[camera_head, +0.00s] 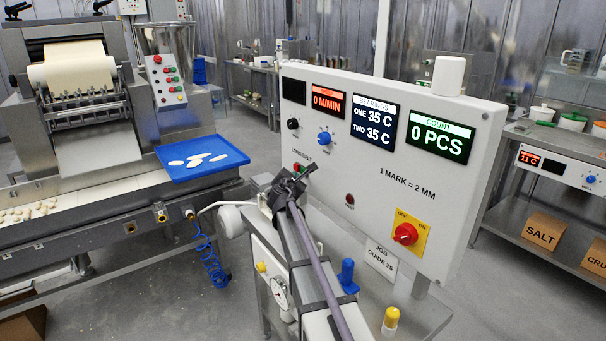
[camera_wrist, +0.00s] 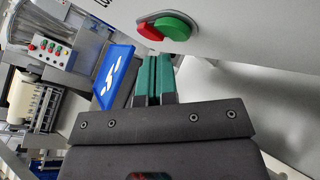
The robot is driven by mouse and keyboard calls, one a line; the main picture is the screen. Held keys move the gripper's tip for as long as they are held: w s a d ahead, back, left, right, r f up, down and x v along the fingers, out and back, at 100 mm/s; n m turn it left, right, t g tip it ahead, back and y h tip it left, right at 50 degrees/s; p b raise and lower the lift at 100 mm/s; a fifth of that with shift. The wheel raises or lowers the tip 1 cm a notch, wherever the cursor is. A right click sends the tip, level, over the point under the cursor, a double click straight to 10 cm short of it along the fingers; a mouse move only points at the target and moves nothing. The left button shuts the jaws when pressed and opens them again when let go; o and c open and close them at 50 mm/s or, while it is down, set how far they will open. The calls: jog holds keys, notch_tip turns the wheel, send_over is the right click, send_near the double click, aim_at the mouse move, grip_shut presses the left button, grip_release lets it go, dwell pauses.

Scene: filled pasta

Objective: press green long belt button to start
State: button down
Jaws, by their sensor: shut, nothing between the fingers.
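The green long belt button (camera_wrist: 174,27) sits beside a red button (camera_wrist: 149,32) in one oval mount on the white control panel (camera_head: 455,200). In the wrist view the pair is just beyond my fingertips, with the green half slightly to their right. My gripper (camera_wrist: 153,58) is shut and empty, its green-padded fingers together, with a visible gap to the button. In the head view my gripper (camera_head: 299,175) is in front of the panel's lower left, partly covering the button pair. The belt speed display (camera_head: 328,103) reads 0 M/MIN.
A blue knob (camera_head: 324,137), a black knob (camera_head: 293,124) and a red rotary switch on yellow (camera_head: 405,233) are on the same panel. A blue tray (camera_head: 203,157) with pale pasta pieces rests on the machine at left. The count display (camera_head: 438,137) reads 0 PCS.

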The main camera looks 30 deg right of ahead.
dwell(0.3)
jog(key=shift+d, duration=0.4)
jog(key=shift+w+d, duration=0.1)
jog(key=shift+d, duration=0.3)
dwell(0.5)
dwell(0.3)
jog(key=shift+a, duration=0.8)
jog(key=shift+a, duration=0.1)
jog(key=a, duration=0.4)
jog(key=shift+s+a, duration=0.4)
